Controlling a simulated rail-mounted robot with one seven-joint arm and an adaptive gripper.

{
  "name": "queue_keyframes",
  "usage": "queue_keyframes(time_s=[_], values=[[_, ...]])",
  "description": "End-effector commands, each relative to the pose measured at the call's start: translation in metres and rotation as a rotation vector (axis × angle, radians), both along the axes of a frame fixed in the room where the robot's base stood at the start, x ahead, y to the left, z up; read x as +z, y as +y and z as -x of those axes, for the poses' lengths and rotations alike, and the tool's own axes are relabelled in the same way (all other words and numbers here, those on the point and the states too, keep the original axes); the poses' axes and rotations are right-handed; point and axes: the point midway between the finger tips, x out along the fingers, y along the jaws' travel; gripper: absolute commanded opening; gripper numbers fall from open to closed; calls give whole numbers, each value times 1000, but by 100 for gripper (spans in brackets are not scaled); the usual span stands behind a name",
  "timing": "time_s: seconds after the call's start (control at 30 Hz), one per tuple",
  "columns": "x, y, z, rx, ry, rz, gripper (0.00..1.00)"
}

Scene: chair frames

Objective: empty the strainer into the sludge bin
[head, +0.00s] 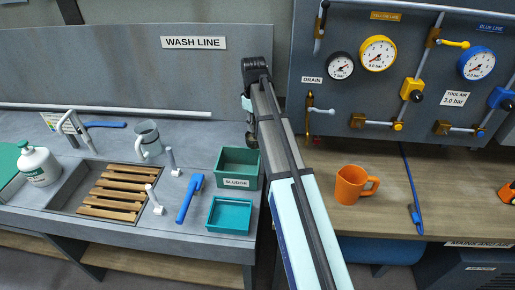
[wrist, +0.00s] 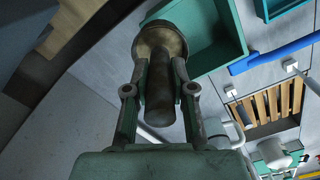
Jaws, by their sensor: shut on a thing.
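My gripper (wrist: 160,88) is shut on the handle of the strainer (wrist: 158,42), a dull brass-brown round cup on a thick handle. The cup points away from the gripper in the wrist view. The strainer's contents cannot be made out. In the head view my arm reaches over the counter and the strainer (head: 251,139) shows only as a small dark shape beside my arm. The green sludge bin (head: 238,183), with a SLUDGE label, stands just below it in the picture. In the wrist view the bin (wrist: 232,40) lies right of the cup, whose edge overlaps its near corner.
A teal tray (head: 230,230) sits in front of the bin, with a blue-handled tool (head: 187,200) to its left. Left are a sink with wooden slats (head: 113,200), a grey mug (head: 148,140) and a white bottle (head: 38,166). An orange jug (head: 352,185) stands on the right bench.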

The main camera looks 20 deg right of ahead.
Motion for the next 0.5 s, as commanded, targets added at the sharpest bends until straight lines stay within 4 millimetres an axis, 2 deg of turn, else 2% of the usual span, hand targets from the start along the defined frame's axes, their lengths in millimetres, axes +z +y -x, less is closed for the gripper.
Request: queue_keyframes(time_s=[0.03,0.23,0.5], values=[[8,-9,-6,46,3,-1,0],[-7,-34,-19,251,1,0,0],[-18,-43,-24,368,-3,11,0]])
